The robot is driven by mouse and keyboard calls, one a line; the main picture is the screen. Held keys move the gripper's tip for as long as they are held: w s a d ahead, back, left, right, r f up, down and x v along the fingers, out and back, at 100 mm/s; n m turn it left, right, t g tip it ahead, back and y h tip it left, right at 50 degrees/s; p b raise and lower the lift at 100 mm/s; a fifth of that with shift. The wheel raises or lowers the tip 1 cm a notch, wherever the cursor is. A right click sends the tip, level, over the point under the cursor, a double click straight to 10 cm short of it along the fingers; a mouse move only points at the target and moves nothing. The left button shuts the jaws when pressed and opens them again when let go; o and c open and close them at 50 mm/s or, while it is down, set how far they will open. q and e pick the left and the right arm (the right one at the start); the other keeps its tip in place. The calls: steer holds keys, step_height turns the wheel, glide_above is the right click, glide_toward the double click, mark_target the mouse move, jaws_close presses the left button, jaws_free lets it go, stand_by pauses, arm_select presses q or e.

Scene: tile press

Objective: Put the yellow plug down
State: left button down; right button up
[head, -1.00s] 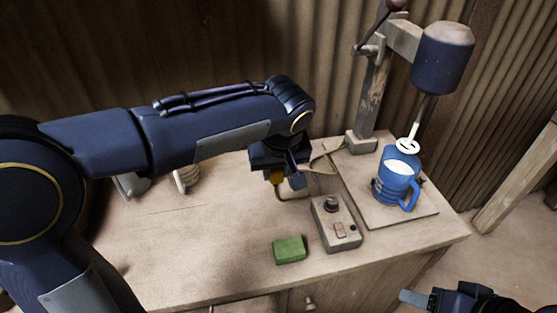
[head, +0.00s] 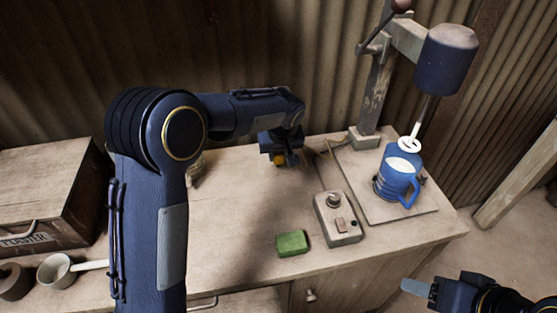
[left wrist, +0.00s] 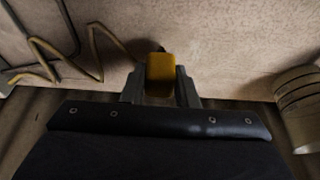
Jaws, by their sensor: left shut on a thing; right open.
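The yellow plug (head: 279,159) is between the fingers of my left gripper (head: 285,160), near the back of the bench, left of the press. In the left wrist view the yellow plug (left wrist: 161,70) sits between the two fingertips of my left gripper (left wrist: 161,88), over the bench top. I cannot tell whether it touches the bench. A cable (left wrist: 97,50) lies in loops left of the plug in the wrist view. My right gripper (head: 425,289) is open and empty at the lower right, away from the bench.
A control box (head: 338,218) with a knob and a green sponge (head: 292,243) lie in front. A blue mug (head: 398,179) stands on the press base (head: 416,211). A striped cup (left wrist: 300,105) is right in the wrist view. The middle of the bench (head: 225,220) is clear.

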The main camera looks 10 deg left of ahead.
mark_target(279, 163)
arm_select(q)
step_height(279, 163, down, 3)
steer(key=shift+w+f, duration=0.1)
steer(key=shift+f+b, duration=0.6)
steer(key=shift+b, duration=0.05)
steer(key=c, duration=1.1)
jaws_free()
steer(key=shift+c, duration=0.2)
steer(key=shift+r, duration=0.1)
